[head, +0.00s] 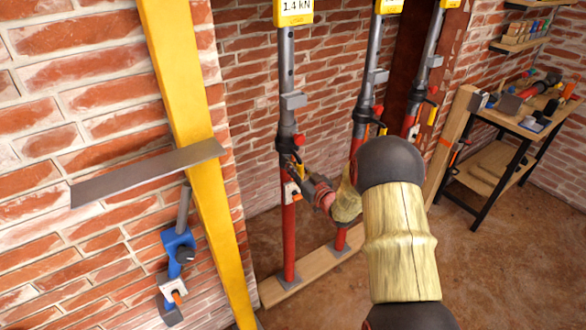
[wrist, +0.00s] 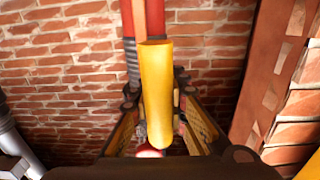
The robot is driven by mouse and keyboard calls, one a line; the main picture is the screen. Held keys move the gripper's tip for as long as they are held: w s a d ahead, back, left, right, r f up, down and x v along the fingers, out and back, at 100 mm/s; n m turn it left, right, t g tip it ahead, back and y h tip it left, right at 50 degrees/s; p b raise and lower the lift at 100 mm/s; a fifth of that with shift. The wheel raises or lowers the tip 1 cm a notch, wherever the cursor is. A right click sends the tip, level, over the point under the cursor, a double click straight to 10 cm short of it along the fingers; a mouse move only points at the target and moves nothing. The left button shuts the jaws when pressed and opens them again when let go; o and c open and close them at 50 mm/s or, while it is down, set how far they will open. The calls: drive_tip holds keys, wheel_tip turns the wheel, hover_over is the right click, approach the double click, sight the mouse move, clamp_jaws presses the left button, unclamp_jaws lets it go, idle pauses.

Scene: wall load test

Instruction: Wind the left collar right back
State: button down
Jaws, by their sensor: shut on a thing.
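The left prop has a red lower tube (head: 289,235) and a grey upper tube (head: 287,72). My gripper (head: 299,172) reaches this prop from the right, just below the collar. In the wrist view a yellow handle (wrist: 157,85) stands between the fingers of my gripper (wrist: 158,110), which are shut on it. The red tube (wrist: 155,18) shows behind the handle. The fingers and wrist hide part of the collar in the head view.
Two similar props (head: 365,95) (head: 428,62) stand to the right. A wooden sole plate (head: 272,292) lies under the props. A yellow post (head: 190,120) with a grey plate (head: 140,177) stands left. A workbench (head: 520,120) is far right.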

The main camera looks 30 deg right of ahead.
drive_tip(key=shift+w+a+m+h+b, duration=0.3)
drive_tip(key=shift+a+h, duration=0.2)
drive_tip(key=shift+a, duration=0.2)
idle(0.8)
drive_tip(key=c, duration=1.7)
unclamp_jaws()
drive_tip(key=shift+c, duration=0.2)
drive_tip(key=shift+s, duration=0.1)
drive_tip(key=s, duration=1.2)
drive_tip(key=shift+d, duration=0.2)
drive_tip(key=shift+c, duration=0.3)
